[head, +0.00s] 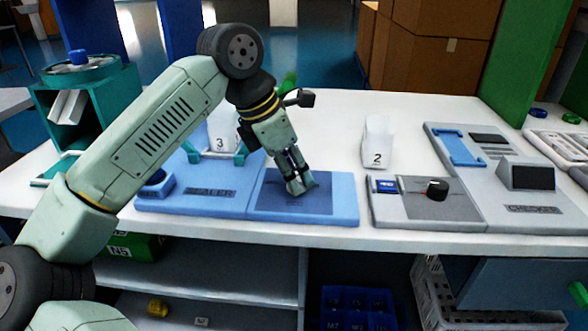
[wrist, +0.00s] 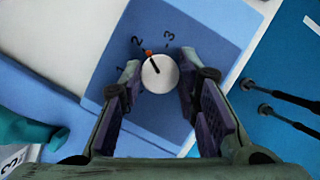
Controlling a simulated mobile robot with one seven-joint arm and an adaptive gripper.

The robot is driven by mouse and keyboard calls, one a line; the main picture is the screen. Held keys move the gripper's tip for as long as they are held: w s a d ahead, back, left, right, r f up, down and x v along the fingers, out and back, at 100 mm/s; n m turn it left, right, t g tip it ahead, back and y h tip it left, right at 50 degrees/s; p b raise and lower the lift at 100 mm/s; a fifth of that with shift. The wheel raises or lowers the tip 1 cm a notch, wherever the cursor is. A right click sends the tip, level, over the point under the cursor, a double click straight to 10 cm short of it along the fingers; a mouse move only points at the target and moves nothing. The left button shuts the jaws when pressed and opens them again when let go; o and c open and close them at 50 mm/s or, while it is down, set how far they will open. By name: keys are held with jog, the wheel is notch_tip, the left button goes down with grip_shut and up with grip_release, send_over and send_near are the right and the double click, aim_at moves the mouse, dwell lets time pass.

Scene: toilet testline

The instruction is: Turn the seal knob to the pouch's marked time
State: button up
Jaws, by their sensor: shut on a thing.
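The seal knob (wrist: 160,75) is a round white dial with a black pointer line on a dark blue panel (wrist: 215,40). An orange mark (wrist: 148,52) sits at the pointer's end, between the printed 2 and 3 and closer to the 2. My gripper (wrist: 159,76) is shut on the knob, a finger on each side. In the head view my gripper (head: 297,187) points down onto the right panel of the blue sealer (head: 240,207) and hides the knob. A white pouch marked 3 (head: 220,132) stands upright at the sealer's back left.
A white pouch marked 2 (head: 377,145) stands behind the grey checker unit (head: 480,215), which has a black knob (head: 437,189). A teal rack (head: 95,110) is at the left.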

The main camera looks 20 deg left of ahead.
jog(key=m, duration=0.2)
jog(key=m+g+h+p, duration=0.1)
jog(key=m, duration=0.1)
jog(key=shift+w+r+m, duration=0.1)
jog(key=shift+w+m, duration=0.05)
jog(key=shift+m, duration=0.15)
jog(key=shift+w+m+g+p, duration=0.1)
jog(key=shift+m+g+p, duration=0.65)
jog(key=shift+m, duration=1.25)
jog(key=shift+g, duration=0.35)
jog(key=o, duration=1.2)
jog(key=shift+c, duration=0.2)
jog(key=v, duration=1.2)
jog(key=shift+a, duration=0.2)
